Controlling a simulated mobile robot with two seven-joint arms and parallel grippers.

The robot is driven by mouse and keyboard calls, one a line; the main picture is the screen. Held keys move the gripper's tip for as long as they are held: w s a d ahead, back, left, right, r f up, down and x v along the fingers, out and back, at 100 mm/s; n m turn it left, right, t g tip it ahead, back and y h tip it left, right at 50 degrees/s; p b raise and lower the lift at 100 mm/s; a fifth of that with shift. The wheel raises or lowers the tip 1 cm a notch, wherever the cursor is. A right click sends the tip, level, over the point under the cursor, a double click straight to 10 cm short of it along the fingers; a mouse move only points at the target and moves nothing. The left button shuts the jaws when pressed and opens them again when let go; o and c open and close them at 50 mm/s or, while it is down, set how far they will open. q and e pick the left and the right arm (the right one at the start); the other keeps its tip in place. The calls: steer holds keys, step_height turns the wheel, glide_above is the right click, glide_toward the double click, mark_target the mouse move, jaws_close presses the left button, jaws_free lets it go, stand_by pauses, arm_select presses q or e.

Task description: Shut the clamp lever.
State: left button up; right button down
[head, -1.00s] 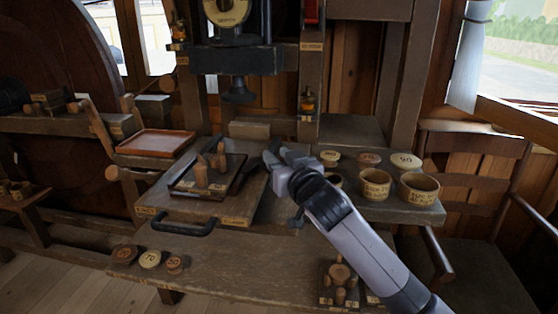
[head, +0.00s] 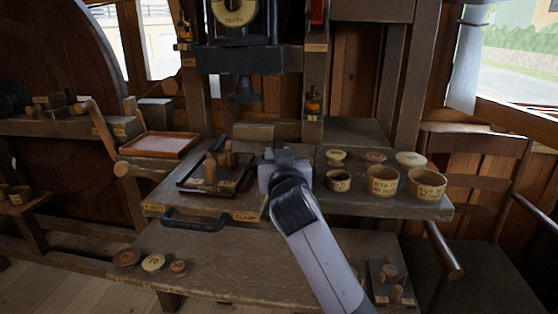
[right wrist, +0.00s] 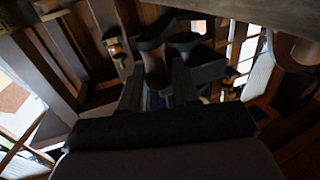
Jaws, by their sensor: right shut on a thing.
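The clamp label (head: 245,216) is on the front edge of the board, right of the dark bar handle (head: 194,220). My right gripper (head: 287,152) is over the bench, just right of the dark tray with wooden pegs. In the right wrist view its fingers (right wrist: 156,88) are shut on a turned wooden piece (right wrist: 153,62), which looks like the handle of the clamp lever. The rest of the lever is hidden behind the gripper in the head view, so its angle cannot be told. My left gripper is not in view.
The dark tray (head: 190,188) holds upright wooden pegs (head: 228,153). Several labelled cups (head: 384,181) and knobs (head: 411,159) stand to the right. The press head (head: 243,88) hangs above. Round pieces (head: 153,262) lie on the lower shelf, whose middle is clear.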

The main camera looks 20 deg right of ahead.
stand_by(0.4)
steer(key=c, duration=0.9)
jaws_free()
steer(key=shift+c, duration=0.2)
steer(key=shift+s, duration=0.1)
steer(key=s+a, duration=0.1)
steer(key=s, duration=0.6)
steer(key=shift+a, duration=0.2)
